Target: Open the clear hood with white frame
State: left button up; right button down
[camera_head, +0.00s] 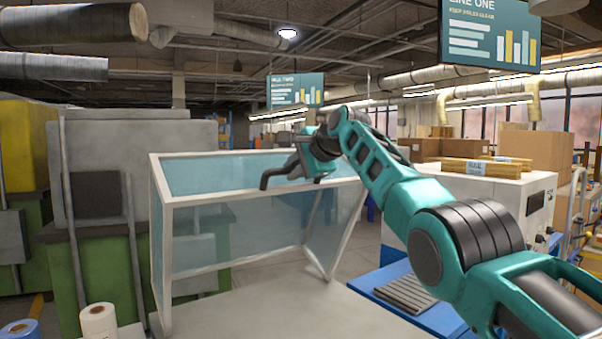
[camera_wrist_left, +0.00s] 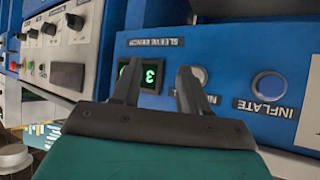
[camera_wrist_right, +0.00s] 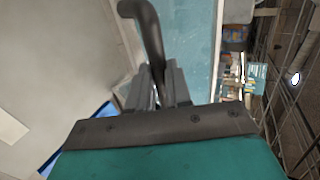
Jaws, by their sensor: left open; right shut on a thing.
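The clear hood with white frame (camera_head: 250,205) stands left of centre in the head view, with bluish see-through panels. Its front panel's lower edge is clear of the grey bench top (camera_head: 265,310), and a slanted white bar shows at its right side. A dark curved handle (camera_head: 275,178) is at its top front edge; it also shows in the right wrist view (camera_wrist_right: 146,30). My right gripper (camera_head: 312,165) is shut on the handle, its fingers (camera_wrist_right: 160,85) close together around it. My left gripper (camera_wrist_left: 155,85) is open and empty before a blue control panel (camera_wrist_left: 225,65).
A white machine (camera_head: 465,195) with cardboard boxes (camera_head: 550,150) stands at the right. A blue surface with a grey ribbed mat (camera_head: 405,293) lies beneath my right arm. A white spool (camera_head: 98,320) is at the lower left. The panel has an INFLATE button (camera_wrist_left: 268,84).

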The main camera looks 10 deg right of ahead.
jog(key=shift+r, duration=0.2)
jog(key=c, duration=1.2)
grip_release()
jog(key=shift+c, duration=0.2)
jog(key=shift+o, duration=0.8)
jog(key=shift+f, duration=0.1)
jog(key=b+v, duration=0.8)
jog(key=v, duration=0.4)
jog(key=shift+s+d, duration=0.2)
jog(key=shift+s, duration=0.15)
